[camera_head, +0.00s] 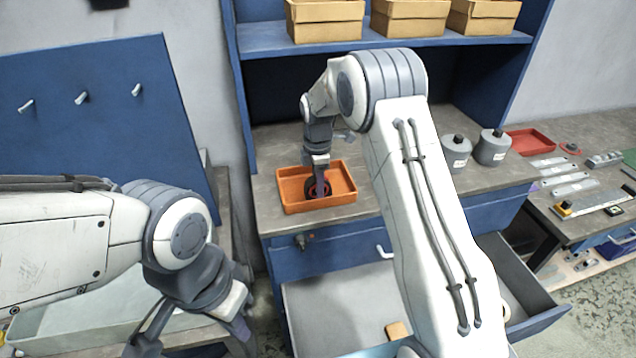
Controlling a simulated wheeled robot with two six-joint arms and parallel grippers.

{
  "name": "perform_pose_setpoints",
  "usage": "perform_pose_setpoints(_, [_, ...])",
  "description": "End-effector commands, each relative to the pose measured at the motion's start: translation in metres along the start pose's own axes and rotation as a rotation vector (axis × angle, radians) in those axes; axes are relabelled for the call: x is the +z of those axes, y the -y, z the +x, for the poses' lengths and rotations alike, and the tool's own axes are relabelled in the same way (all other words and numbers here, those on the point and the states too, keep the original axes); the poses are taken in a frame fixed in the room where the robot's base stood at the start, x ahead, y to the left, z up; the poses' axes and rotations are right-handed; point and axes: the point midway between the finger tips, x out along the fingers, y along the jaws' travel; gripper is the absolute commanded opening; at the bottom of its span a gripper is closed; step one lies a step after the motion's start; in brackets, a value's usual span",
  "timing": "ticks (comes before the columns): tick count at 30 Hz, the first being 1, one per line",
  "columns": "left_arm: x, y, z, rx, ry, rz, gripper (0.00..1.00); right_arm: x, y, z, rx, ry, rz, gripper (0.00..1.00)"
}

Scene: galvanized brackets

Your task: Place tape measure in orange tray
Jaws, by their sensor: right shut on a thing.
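The orange tray (289,206) sits on the workbench under the shelf, near its front edge. A dark round thing with some red on it, seemingly the tape measure (312,190), is inside the tray's outline. My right gripper (318,178) points down over the tray and is shut on it. The fingers partly hide it, and I cannot tell whether it touches the tray floor. My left gripper (190,346) is at the bottom left, far from the tray, with its fingers spread and nothing seen between them.
Grey canisters (492,147) and a red tray (531,142) stand to the right. Brackets (570,187) and a small yellow and black item (563,209) lie on the right bench. An open drawer (335,312) juts out below. Cardboard bins (325,20) sit on the shelf.

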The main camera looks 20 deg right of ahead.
Motion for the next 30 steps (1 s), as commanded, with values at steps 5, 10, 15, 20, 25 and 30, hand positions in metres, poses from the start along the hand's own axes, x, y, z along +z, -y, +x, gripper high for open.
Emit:
perform_pose_setpoints(5, [0.0, 0.0, 0.002, 0.0, 0.0, 0.0, 0.0, 0.0, 0.0, 0.002, 0.001, 0.0, 0.0, 0.0])
perform_pose_setpoints(10, [0.0, 0.0, 0.002, 0.0, 0.0, -0.001, 0.0, 0.0, 0.0, 0.003, 0.0, 0.0, 0.0, 0.52])
perform_pose_setpoints(15, [0.0, 0.0, 0.002, 0.0, 0.0, -0.001, 0.0, 0.0, 0.0, 0.003, 0.0, 0.0, 0.0, 0.52])
perform_pose_setpoints(20, [0.0, 0.0, 0.0, 0.0, 0.0, 0.0, 0.0, 0.0, 0.0, -0.003, 0.001, 0.0, 0.0, 0.52])
perform_pose_setpoints(25, [0.001, 0.001, 0.011, 0.0, 0.0, -0.001, 0.0, 0.0, -0.001, -0.026, 0.005, 0.0, 0.0, 0.52])
perform_pose_setpoints(30, [0.001, 0.001, 0.019, 0.0, 0.0, -0.003, 0.0, 0.0, -0.001, -0.064, 0.006, 0.0, 0.0, 0.52])
